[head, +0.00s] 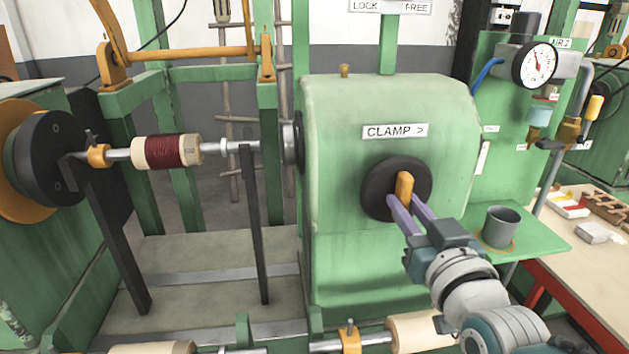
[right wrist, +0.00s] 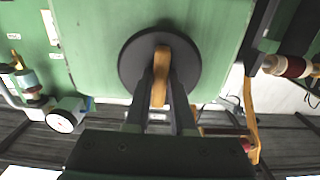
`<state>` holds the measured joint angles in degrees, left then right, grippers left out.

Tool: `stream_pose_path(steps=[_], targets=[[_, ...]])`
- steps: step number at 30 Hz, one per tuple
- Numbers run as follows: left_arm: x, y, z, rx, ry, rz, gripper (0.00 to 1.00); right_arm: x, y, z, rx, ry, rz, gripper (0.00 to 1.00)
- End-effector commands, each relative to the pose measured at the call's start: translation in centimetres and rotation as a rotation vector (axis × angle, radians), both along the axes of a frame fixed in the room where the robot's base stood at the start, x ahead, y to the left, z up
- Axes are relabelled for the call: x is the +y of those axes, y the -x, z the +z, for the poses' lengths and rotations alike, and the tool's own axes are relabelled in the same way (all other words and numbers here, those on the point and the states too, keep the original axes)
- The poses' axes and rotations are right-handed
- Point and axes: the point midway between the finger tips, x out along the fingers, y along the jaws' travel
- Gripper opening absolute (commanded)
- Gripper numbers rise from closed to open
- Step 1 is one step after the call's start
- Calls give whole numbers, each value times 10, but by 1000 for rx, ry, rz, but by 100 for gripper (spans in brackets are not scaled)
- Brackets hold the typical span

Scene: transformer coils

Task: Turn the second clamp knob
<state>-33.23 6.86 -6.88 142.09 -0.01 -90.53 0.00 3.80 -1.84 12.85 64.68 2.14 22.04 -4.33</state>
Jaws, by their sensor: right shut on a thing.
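The clamp knob is a black round disc (head: 376,187) with an orange grip bar (head: 404,186), on the front of the green housing under the "CLAMP >" label (head: 396,131). The bar stands nearly upright in the head view. My right gripper (head: 407,205) reaches in from the lower right, and its two purple-grey fingers are shut on the orange bar. In the right wrist view the fingers (right wrist: 160,98) lie on both sides of the orange bar (right wrist: 161,66), in front of the black disc (right wrist: 133,65). My left gripper is not in view.
A shaft with a dark red coil (head: 165,153) runs left of the green housing (head: 345,235). A grey cup (head: 499,227) stands on a green shelf right of the housing, near my right arm. A pressure gauge (head: 536,66) is above it. A workbench (head: 575,257) is at far right.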

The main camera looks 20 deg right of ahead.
Motion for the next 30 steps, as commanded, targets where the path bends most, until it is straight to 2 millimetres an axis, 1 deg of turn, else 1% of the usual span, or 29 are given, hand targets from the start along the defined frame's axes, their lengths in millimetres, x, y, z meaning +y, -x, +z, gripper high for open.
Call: stream_pose_path(steps=[15, 16, 21, 24, 30], targets=[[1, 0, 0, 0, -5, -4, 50, 0, 0, 1, 2, 24, 1, 0], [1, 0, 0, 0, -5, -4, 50, 0, 0, 1, 2, 24, 1, 24], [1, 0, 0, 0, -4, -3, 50, 0, 0, 1, 2, 22, 0, 43], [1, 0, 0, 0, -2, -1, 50, 0, 0, 1, 3, 21, 0, 52], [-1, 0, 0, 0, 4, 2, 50, 0, 0, 0, 4, 21, 0, 52]])
